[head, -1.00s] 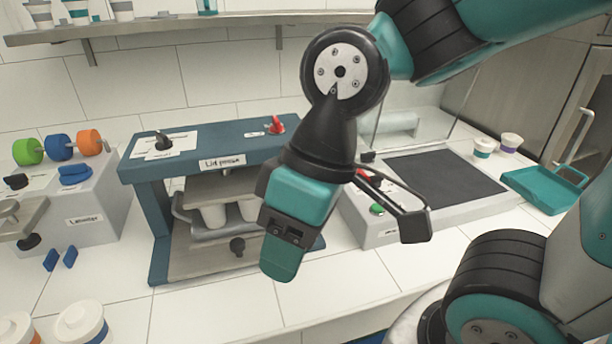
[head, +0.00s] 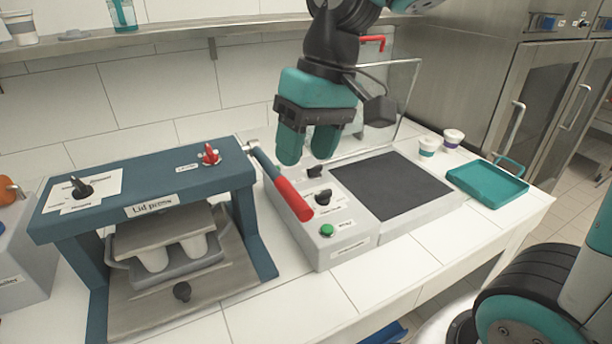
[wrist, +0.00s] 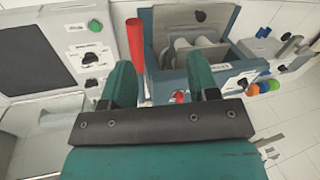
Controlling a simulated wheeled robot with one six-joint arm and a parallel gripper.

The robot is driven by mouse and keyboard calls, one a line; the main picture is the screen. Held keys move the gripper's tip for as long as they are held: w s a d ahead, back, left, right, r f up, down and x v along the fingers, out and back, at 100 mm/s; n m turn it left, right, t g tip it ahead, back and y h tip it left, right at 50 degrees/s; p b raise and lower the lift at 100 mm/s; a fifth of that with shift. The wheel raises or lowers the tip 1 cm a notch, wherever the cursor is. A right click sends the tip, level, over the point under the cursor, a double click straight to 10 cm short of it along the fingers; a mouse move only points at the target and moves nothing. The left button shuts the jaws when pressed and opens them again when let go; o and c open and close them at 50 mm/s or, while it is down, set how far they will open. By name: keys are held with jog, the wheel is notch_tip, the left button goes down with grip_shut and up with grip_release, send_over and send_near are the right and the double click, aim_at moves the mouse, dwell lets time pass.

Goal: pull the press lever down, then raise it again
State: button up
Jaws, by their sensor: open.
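The lid press (head: 150,205) is a blue-grey frame with cups in a grey tray (head: 172,266) under its plate. Its lever has a blue-grey arm and a red handle (head: 293,199), which sticks out from the press's right side toward the front. In the wrist view the red handle (wrist: 135,45) stands just beyond and between the two fingertips, nearer the left one. My gripper (head: 308,150) is open and empty, with teal fingers pointing down. In the head view it is above and behind the red handle, apart from it.
A control box (head: 330,240) with a green button and black knobs stands right of the press, beside a dark flat pad (head: 390,185). A clear panel (head: 390,95) rises behind the pad. Two cups (head: 428,146) and a teal tray (head: 487,182) are further right.

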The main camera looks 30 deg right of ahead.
aim_at(295, 193)
jog(key=w+d+r+m+p, duration=0.1)
jog(key=w+d+r+m, duration=0.25)
jog(key=w, duration=0.25)
jog(key=shift+n+h, duration=0.35)
jog(key=shift+h, duration=0.05)
jog(key=a+f, duration=0.1)
jog(key=f, duration=1)
jog(key=a+f+p, duration=0.1)
jog(key=f, duration=0.4)
jog(key=shift+a+f, duration=0.25)
jog(key=shift+a, duration=0.05)
